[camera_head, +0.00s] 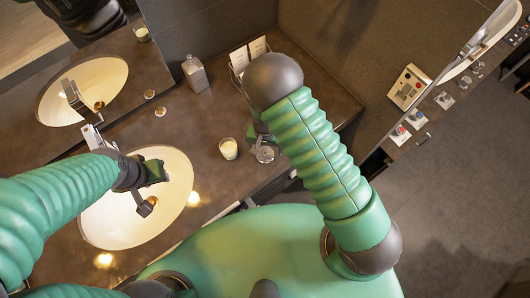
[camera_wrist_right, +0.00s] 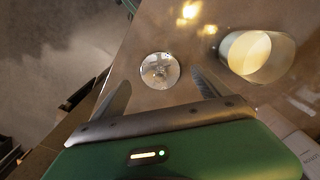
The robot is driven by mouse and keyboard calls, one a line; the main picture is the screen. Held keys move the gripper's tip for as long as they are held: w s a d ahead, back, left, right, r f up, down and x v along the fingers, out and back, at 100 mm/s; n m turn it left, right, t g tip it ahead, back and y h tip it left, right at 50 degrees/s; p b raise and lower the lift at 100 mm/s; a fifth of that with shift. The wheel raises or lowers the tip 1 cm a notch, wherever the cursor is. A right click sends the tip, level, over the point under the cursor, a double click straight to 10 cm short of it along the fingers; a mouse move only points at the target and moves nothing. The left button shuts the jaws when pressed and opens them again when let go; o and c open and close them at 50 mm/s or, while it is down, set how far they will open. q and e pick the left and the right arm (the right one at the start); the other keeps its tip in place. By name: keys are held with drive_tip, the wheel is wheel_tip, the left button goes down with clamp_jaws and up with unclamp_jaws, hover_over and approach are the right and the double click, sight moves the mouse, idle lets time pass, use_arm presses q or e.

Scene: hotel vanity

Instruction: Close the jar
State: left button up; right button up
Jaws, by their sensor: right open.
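The jar (camera_head: 228,148) is a small glass with pale cream contents and an open top, standing on the dark counter. In the right wrist view the jar (camera_wrist_right: 257,55) is at the upper right.
The oval sink (camera_head: 175,160) is at the left of the counter. A grey bottle (camera_head: 195,73) and a rack with white cards (camera_head: 248,54) stand at the back. A small gold piece (camera_head: 160,111) lies behind the sink. Counter between bottle and jar is clear.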

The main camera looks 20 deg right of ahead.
sight(265, 152)
wheel_tip(265, 152, down, 3)
drive_tip(key=shift+w+d+r, duration=0.1)
drive_tip(key=shift+w+r, duration=0.05)
drive_tip(key=shift+r, duration=0.05)
drive_tip(key=shift+f, duration=0.3)
use_arm(q)
drive_tip(key=shift+w+r, duration=0.15)
drive_tip(key=shift+r, duration=0.3)
use_arm(e)
drive_tip(key=shift+r, duration=0.1)
drive_tip(key=shift+c, duration=0.7)
drive_tip(key=c, duration=1.3)
